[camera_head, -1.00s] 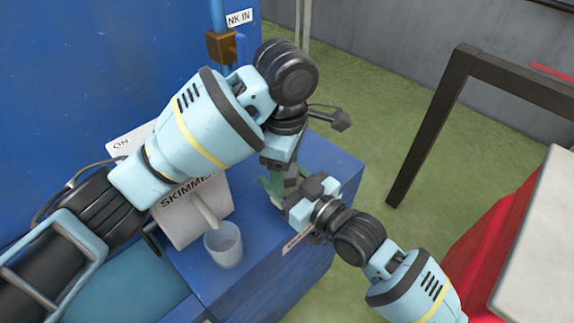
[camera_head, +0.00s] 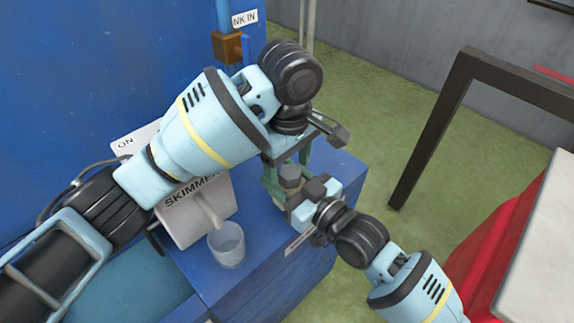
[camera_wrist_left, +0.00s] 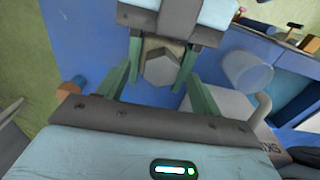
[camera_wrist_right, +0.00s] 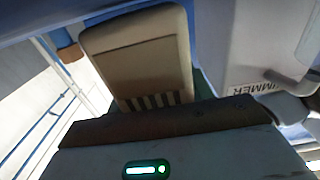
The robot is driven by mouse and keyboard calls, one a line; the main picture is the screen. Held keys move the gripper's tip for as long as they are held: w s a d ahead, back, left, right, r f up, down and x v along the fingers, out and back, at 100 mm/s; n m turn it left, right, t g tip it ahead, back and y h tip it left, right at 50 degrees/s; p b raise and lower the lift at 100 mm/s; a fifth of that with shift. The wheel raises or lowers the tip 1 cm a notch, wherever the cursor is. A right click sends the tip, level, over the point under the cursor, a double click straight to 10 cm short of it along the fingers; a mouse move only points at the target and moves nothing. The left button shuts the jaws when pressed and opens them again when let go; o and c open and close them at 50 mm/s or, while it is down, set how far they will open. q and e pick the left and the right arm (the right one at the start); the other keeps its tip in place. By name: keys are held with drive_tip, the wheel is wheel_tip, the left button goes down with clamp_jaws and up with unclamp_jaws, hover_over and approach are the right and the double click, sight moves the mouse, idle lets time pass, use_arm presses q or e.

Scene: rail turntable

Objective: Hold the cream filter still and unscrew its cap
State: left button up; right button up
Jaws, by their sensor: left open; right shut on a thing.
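The cream filter (camera_wrist_right: 140,55) fills the upper middle of the right wrist view, with dark slots along its lower edge. My right gripper (camera_head: 294,200) is shut on it from the right; its fingertips are largely hidden. The grey, hexagonal cap (camera_wrist_left: 160,70) sits on the filter's top and also shows in the head view (camera_head: 290,177). My left gripper (camera_wrist_left: 158,78) is open above the cap, with one green finger on each side of it. I cannot tell whether either finger touches the cap. In the head view the left wrist hides part of this area.
A clear cup (camera_head: 226,245) stands on the blue ledge (camera_head: 262,270), beside the white skimmer box (camera_head: 190,218). A blue wall rises behind on the left. A dark frame (camera_head: 430,140) and a red and white piece stand right, with green floor between.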

use_arm(q)
drive_tip(key=shift+s+d+f, duration=0.35)
drive_tip(key=shift+f, duration=0.2)
drive_tip(key=c, duration=1.3)
use_arm(e)
drive_tip(key=shift+f, duration=0.15)
use_arm(q)
drive_tip(key=shift+o, duration=0.2)
drive_tip(key=n, duration=0.5)
drive_tip(key=shift+s+d+n, duration=0.1)
drive_tip(key=shift+n, duration=0.3)
use_arm(e)
drive_tip(key=shift+d, duration=0.1)
use_arm(q)
drive_tip(key=shift+n, duration=0.6)
drive_tip(key=shift+r, duration=0.25)
